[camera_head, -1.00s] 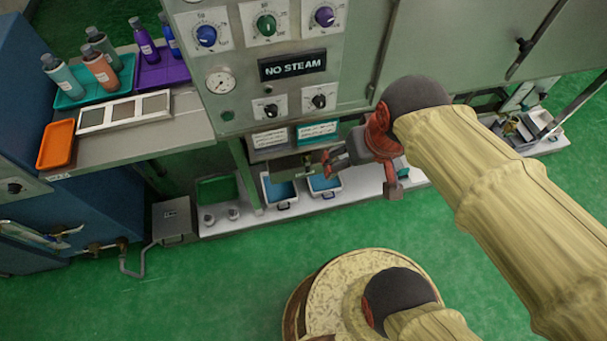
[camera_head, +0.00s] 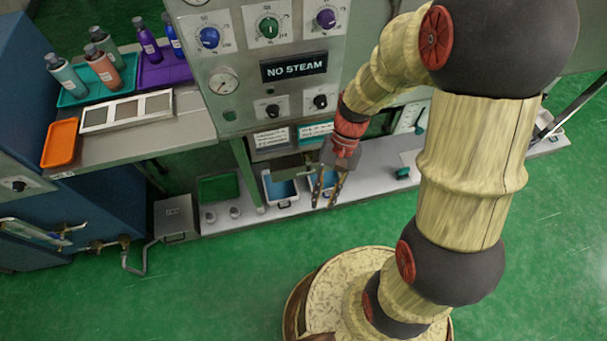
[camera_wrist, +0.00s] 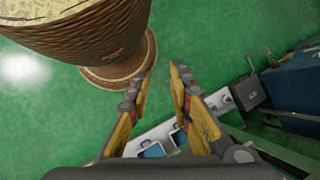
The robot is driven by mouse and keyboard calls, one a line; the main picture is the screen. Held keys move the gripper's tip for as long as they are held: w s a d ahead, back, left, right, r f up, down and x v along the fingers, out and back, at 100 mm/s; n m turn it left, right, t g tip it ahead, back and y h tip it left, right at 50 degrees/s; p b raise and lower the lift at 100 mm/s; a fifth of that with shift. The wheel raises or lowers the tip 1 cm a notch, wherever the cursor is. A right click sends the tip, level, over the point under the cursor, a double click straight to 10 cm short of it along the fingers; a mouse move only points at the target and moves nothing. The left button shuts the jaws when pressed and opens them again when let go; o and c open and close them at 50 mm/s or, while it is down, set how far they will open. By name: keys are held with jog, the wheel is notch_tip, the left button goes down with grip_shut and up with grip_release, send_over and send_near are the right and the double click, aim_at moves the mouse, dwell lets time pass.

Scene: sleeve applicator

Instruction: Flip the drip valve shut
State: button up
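I cannot tell for certain which part is the drip valve. Brass-coloured pipe fittings (camera_head: 95,248) sit low on the blue cabinet at the left in the head view. A small green fitting (camera_head: 403,172) sits on the pale low ledge right of my gripper. My gripper (camera_head: 326,203) points down in front of the machine, by the two blue-lined trays (camera_head: 281,190). Its yellow-padded fingers are apart with nothing between them, as the wrist view (camera_wrist: 158,78) also shows. It appears clear of the fittings.
A grey box (camera_head: 174,218) with a bent pipe stands left of the low ledge (camera_head: 240,222). The control panel (camera_head: 240,100) rises behind my gripper. Bottles and trays crowd the left counter (camera_head: 130,150). The green floor (camera_head: 220,285) in front is clear.

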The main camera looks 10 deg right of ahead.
jog(key=a+f+m+y, duration=0.1)
jog(key=a+f, duration=0.1)
jog(key=a+f+m+g+y, duration=0.1)
jog(key=f+m, duration=0.1)
jog(key=f, duration=0.1)
jog(key=a+f+m+g+y, duration=0.1)
jog(key=a+f+y, duration=0.1)
jog(key=shift+a+f+m, duration=0.25)
jog(key=shift+a+m, duration=0.1)
jog(key=shift+m, duration=0.05)
grip_shut()
jog(key=w+a+f+m+t+y+p, duration=0.1)
jog(key=w+a+f+m+t+y, duration=0.1)
jog(key=a+f+m+y, duration=0.4)
jog(key=w+a+f+m+t+y, duration=0.1)
jog(key=a+f+m+t+y, duration=0.15)
jog(key=f+m, duration=0.6)
jog(key=w+f+m+t+h, duration=0.1)
jog(key=w+f+m+t, duration=0.3)
jog(key=f+m+t, duration=0.65)
jog(key=w+d+f+m+t+h, duration=0.2)
jog(key=d+f+m+h, duration=0.1)
jog(key=f+m, duration=0.3)
jog(key=w+d+r+m+t+h, duration=0.1)
jog(key=w+d+m+t+h, duration=0.5)
jog(key=w+d+m, duration=0.3)
jog(key=d, duration=0.2)
jog(key=shift+w+d+m+h, duration=0.15)
jog(key=shift+d+m+h, duration=0.15)
jog(key=shift+d+h, duration=0.1)
